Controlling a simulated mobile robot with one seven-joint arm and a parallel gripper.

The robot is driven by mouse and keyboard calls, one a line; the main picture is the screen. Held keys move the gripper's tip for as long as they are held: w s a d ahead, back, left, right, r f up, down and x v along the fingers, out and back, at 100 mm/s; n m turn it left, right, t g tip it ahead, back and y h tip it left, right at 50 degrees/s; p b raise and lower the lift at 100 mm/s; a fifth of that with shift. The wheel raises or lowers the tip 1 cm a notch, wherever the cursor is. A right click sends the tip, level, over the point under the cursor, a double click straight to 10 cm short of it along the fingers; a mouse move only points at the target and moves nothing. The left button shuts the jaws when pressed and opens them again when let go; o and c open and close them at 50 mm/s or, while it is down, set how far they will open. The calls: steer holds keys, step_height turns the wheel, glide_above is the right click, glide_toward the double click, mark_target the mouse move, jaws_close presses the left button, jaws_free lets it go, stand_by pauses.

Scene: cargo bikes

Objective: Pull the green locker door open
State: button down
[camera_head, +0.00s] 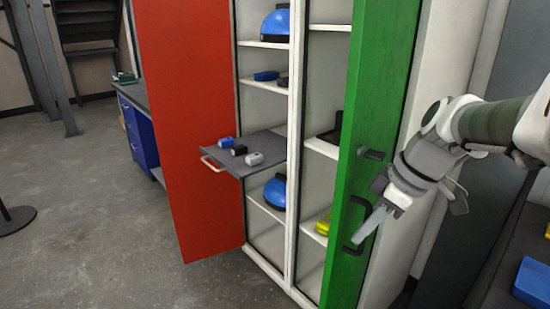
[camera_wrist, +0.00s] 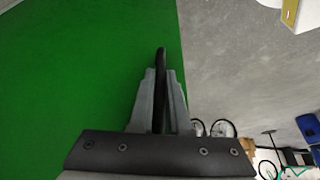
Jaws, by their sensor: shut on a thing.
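The green locker door (camera_head: 376,90) stands ajar at the right of the locker, and shelves show to its left. Its black handle (camera_head: 353,248) is low on the door, partly hidden by my gripper. My gripper (camera_head: 368,228) reaches it from the right. In the wrist view, my gripper (camera_wrist: 160,92) is shut on the dark handle bar (camera_wrist: 160,58), which runs between the two grey fingers. The green door panel (camera_wrist: 80,80) fills the left of that view. A second black fitting (camera_head: 372,154) sits higher on the door.
A red door (camera_head: 190,110) stands wide open at the left. A grey pull-out shelf (camera_head: 243,170) with small items juts out between the doors. Blue helmets (camera_head: 275,190) sit on shelves. A dark surface with a blue box (camera_head: 532,282) is at the lower right.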

steer(key=c, duration=0.9)
jaws_free()
steer(key=p+v, duration=0.4)
steer(key=v, duration=1.3)
steer(key=shift+r+p, duration=0.25)
steer(key=shift+p, duration=0.1)
steer(key=s+a+m+t+h+p, duration=0.1)
steer(key=s+a+m+p, duration=0.1)
steer(key=a+m+p, duration=0.1)
steer(key=s+a+m+t+h+p, duration=0.1)
steer(key=s+a+m+p, duration=0.2)
steer(key=a+m+p, duration=0.1)
steer(key=s+a+f+m+h+p, duration=0.1)
steer(key=s+a+m+p, duration=0.1)
steer(key=a+m+p, duration=0.1)
steer(key=shift+s+a+f+m+t+h+p, duration=0.1)
steer(key=shift+s+a+m+t+h+p, duration=0.1)
steer(key=shift+a+m+t+h+p, duration=0.25)
